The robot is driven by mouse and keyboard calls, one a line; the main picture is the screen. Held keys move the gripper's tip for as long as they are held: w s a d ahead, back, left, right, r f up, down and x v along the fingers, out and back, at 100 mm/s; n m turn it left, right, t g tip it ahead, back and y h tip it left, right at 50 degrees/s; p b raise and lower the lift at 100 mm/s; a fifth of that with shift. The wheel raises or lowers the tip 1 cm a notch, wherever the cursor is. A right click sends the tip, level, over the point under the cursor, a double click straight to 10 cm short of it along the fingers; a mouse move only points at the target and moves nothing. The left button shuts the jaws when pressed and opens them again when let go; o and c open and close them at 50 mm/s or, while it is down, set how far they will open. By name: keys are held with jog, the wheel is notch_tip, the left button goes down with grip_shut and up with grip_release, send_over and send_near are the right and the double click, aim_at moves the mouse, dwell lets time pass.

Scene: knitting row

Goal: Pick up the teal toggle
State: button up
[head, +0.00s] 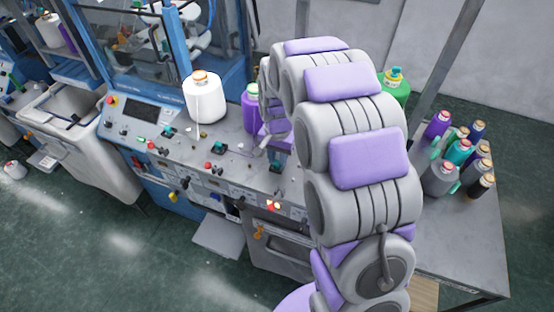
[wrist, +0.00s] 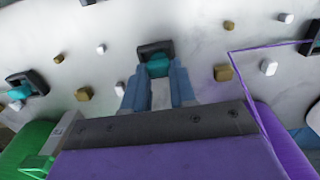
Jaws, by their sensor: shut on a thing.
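In the wrist view, a teal toggle (wrist: 157,67) with a dark frame (wrist: 154,49) around its far side sits at the tips of my gripper (wrist: 157,82). The two blue-grey fingers are shut on it from both sides. Its lower part is hidden between the fingers.
A white yarn cone (head: 205,100) and a purple cone (head: 250,108) stand on the worktop (head: 240,165). A green cone (head: 397,88) stands behind my arm. Several small cones and bottles (head: 460,150) crowd the right table. Small pegs (wrist: 222,72) dot the surface around the gripper.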

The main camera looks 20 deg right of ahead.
jog(key=shift+r, duration=0.9)
jog(key=shift+r+b, duration=0.3)
jog(key=shift+r, duration=0.6)
jog(key=s+r+b, duration=0.1)
jog(key=s, duration=1.5)
jog(key=shift+r, duration=0.15)
